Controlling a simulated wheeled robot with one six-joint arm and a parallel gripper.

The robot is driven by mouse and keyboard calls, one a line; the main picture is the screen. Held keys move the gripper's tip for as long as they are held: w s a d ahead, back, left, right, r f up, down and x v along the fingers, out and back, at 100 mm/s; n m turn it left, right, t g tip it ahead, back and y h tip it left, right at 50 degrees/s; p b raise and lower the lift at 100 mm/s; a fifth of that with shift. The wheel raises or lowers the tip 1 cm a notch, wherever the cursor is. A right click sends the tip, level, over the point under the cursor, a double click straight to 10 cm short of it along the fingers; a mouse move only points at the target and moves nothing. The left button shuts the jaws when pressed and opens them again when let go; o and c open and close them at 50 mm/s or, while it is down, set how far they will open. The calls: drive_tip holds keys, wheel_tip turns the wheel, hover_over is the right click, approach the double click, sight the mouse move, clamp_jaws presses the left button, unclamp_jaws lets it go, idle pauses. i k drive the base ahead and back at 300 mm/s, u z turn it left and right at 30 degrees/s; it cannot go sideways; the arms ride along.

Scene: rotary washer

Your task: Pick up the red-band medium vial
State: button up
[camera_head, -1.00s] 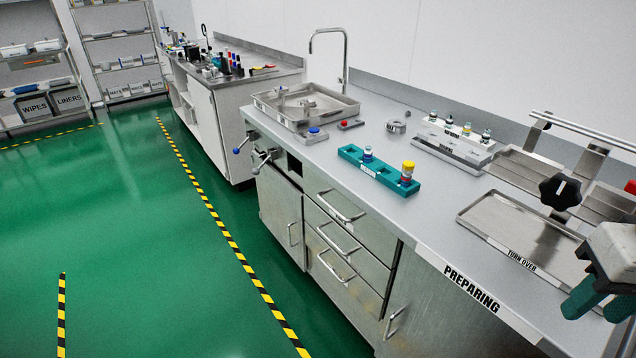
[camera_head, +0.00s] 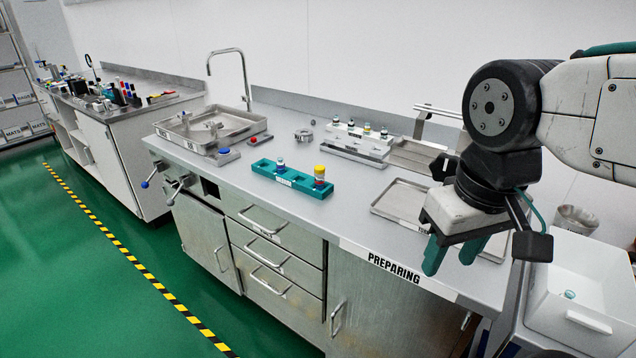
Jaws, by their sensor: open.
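A teal rack (camera_head: 291,182) stands on the steel counter. At its right end is a yellow-capped vial (camera_head: 319,175) with a reddish band low on it, and at its left part a smaller blue-capped vial (camera_head: 281,166). A white rack (camera_head: 357,145) behind holds several small vials whose bands are too small to read. I cannot tell for certain which vial is the red-band medium one. My gripper (camera_head: 449,265) has teal fingers, open and empty, pointing down by the counter's front edge, to the right of the teal rack and apart from it.
A shallow steel tray (camera_head: 402,211) lies just behind my gripper. A steel basin tray (camera_head: 208,140) and a tall faucet stand at the left. A white bin (camera_head: 572,290) is at the right. Counter space in front of the teal rack is clear.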

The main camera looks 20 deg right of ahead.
sight(319, 183)
drive_tip(key=u, duration=2.45)
drive_tip(key=i, duration=1.7)
drive_tip(key=z, duration=3.05)
drive_tip(key=i, duration=0.5)
